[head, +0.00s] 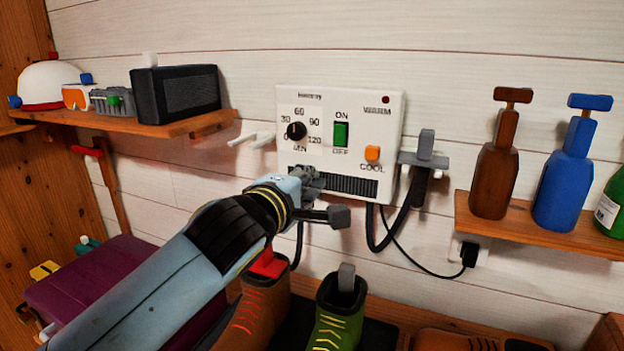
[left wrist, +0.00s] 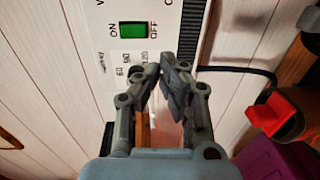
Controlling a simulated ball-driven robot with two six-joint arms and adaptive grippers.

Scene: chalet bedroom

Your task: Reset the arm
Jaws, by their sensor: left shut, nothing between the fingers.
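My left arm reaches in from the lower left in the head view. Its gripper (head: 310,182) is in front of the lower left part of a white wall-mounted control box (head: 357,110) and hides part of it. In the left wrist view, the gripper's fingertips (left wrist: 168,72) are close together with nothing held, near the dial end of the box (left wrist: 165,18). Whether they touch the box I cannot tell. The box has a black dial (head: 296,131), a green ON/OFF switch (head: 341,134) and an orange COOL button (head: 372,153). My right gripper is not in view.
A left shelf (head: 170,124) holds a black speaker-like box (head: 176,91), goggles and a helmet. A right shelf (head: 520,226) holds bottles. A grey holder (head: 424,158) with a hose is right of the control box. Boots (head: 337,318) stand below my arm.

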